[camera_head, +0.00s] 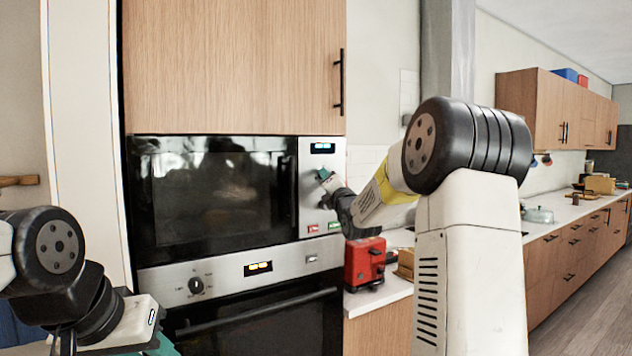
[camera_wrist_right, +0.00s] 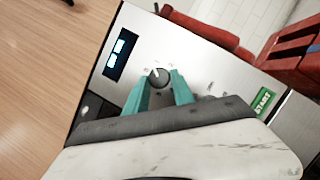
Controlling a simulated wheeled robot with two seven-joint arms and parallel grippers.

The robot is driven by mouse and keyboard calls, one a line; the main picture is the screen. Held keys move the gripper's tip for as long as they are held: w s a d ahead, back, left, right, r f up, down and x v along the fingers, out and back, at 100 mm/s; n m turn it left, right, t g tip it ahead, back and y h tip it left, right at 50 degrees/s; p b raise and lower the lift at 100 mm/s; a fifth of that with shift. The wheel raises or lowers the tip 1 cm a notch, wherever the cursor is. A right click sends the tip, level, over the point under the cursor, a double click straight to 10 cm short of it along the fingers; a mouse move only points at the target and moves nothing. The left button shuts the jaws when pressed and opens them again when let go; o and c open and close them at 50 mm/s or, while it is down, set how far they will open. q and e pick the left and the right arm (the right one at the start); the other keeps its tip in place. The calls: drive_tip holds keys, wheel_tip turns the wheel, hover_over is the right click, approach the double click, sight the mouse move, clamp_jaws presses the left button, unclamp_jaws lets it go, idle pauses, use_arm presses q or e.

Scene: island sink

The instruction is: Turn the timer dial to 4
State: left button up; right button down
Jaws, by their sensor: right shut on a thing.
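The timer dial (camera_wrist_right: 158,76) is a small round dark knob with a light mark on the microwave's silver control panel. My right gripper (camera_head: 325,178) is at that panel. In the right wrist view its two teal fingers (camera_wrist_right: 160,84) are on either side of the dial and shut on it. The numbers around the dial are too small to read. The microwave (camera_head: 215,190) has a dark glass door, which is closed. My left gripper (camera_head: 160,346) is only partly visible at the bottom left, away from the microwave.
A lit display (camera_head: 322,148) is above the dial, and red and green buttons (camera_head: 334,225) are below it. An oven (camera_head: 262,325) with its own knob (camera_head: 196,285) is under the microwave. A red appliance (camera_head: 364,262) stands on the counter to the right.

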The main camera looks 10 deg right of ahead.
drive_tip(key=shift+w+d+r+m+g+y, duration=0.2)
drive_tip(key=shift+m+g+y, duration=1.05)
drive_tip(key=shift+m, duration=3.25)
drive_tip(key=shift+s+d+r+m+g+y, duration=0.45)
drive_tip(key=shift+m+g, duration=1.3)
drive_tip(key=shift+m, duration=2.75)
drive_tip(key=shift+w+a+r+m+g+y, duration=0.1)
drive_tip(key=shift+w+m+g+y, duration=0.8)
drive_tip(key=shift+m, duration=3.6)
drive_tip(key=shift+s+g+y, duration=0.3)
drive_tip(key=shift+s+g, duration=0.15)
drive_tip(key=shift+g, duration=0.25)
drive_tip(key=c, duration=1.1)
unclamp_jaws()
